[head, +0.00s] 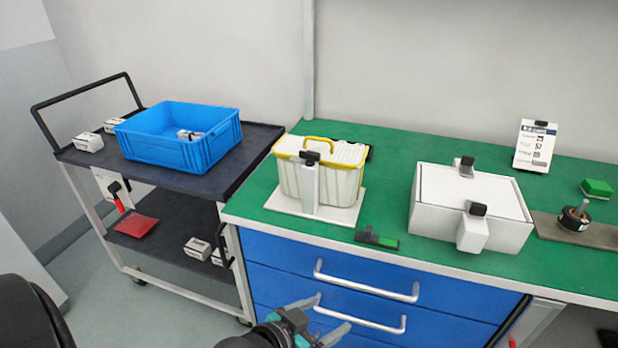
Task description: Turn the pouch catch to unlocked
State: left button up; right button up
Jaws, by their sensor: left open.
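A white ribbed container with a yellow rim and handle (342,174) stands on a white base plate (345,213) on the green bench top. A white post (309,186) with a black catch knob (310,157) stands at its front. A white box (470,203) to its right has one black-topped catch at its front (477,209) and one at its back (466,162). I cannot tell which is the pouch catch, or its setting. My left gripper (332,313) is open and empty, in front of the blue drawers, below the bench top. My right gripper is out of view.
A green-and-black piece (377,239) lies near the bench's front edge. A sign (536,146), a green block (597,188) and a black knob (574,216) are at right. A dark cart at left holds a blue crate (168,153) and small white boxes. Drawer handles (366,288) jut out.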

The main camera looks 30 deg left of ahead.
pick_arm(q)
jog(key=w+a+r+n+t+y+p, duration=0.1)
jog(key=a+r+t+p, duration=0.1)
jog(key=a+r+p, duration=0.3)
jog(key=w+r+t+p, duration=0.1)
jog(key=w+r+p, duration=0.15)
jog(key=r, duration=0.45)
jog(key=n+t+y+p, duration=0.3)
jog(key=y+p, duration=0.1)
jog(key=p, duration=0.3)
send_near(308, 154)
jog(key=w, duration=0.3)
jog(key=w+a+b, duration=0.1)
jog(key=w, duration=0.6)
jog(key=shift+w+a+f+b, duration=0.2)
jog(key=shift+w+a+b, duration=0.1)
jog(key=shift+b, duration=0.1)
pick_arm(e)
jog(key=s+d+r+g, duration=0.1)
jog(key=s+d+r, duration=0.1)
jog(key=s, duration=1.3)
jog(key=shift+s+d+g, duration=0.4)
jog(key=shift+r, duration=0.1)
